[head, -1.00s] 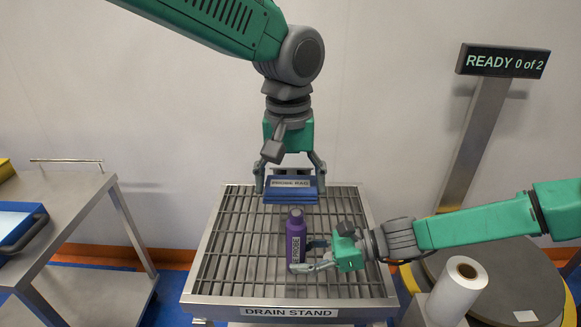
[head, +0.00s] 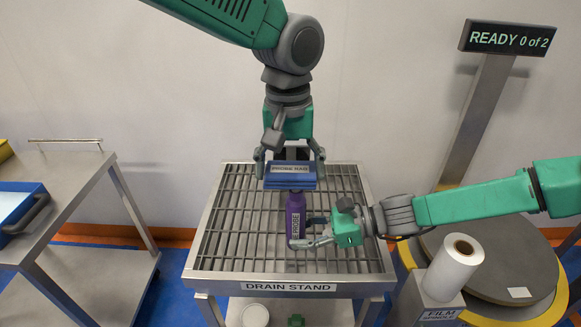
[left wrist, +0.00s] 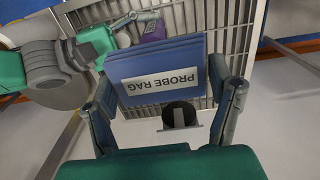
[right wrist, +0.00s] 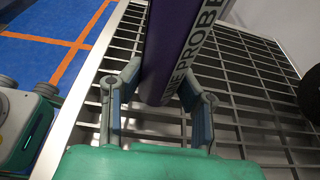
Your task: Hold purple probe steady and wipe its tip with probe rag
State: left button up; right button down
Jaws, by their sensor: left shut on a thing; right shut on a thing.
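The purple probe (head: 297,218) is an upright bottle-like cylinder labelled PROBE over the drain stand's grate (head: 235,215). My right gripper (head: 305,238) is shut on its lower part; the right wrist view shows the probe (right wrist: 172,55) between both fingers. The probe rag (head: 290,178) is a folded blue block with a white label. My left gripper (head: 290,168) is shut on the rag, which also shows in the left wrist view (left wrist: 165,75). In the head view the rag overlaps the probe's top and hides its tip. I cannot tell whether they touch.
A steel cart (head: 60,195) with a blue tray (head: 18,210) stands at the left. At the right are a film roll (head: 454,265), a round turntable (head: 500,262) and a display (head: 507,38) reading READY 0 of 2. The grate's left side is clear.

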pick_arm(q)
jog(key=shift+f, duration=1.15)
jog(key=shift+d, duration=0.1)
jog(key=shift+d+r, duration=0.1)
jog(key=shift+d, duration=0.65)
jog(key=shift+a, duration=0.15)
jog(key=shift+a, duration=1.5)
jog(key=shift+d, duration=0.15)
jog(key=shift+d, duration=1.45)
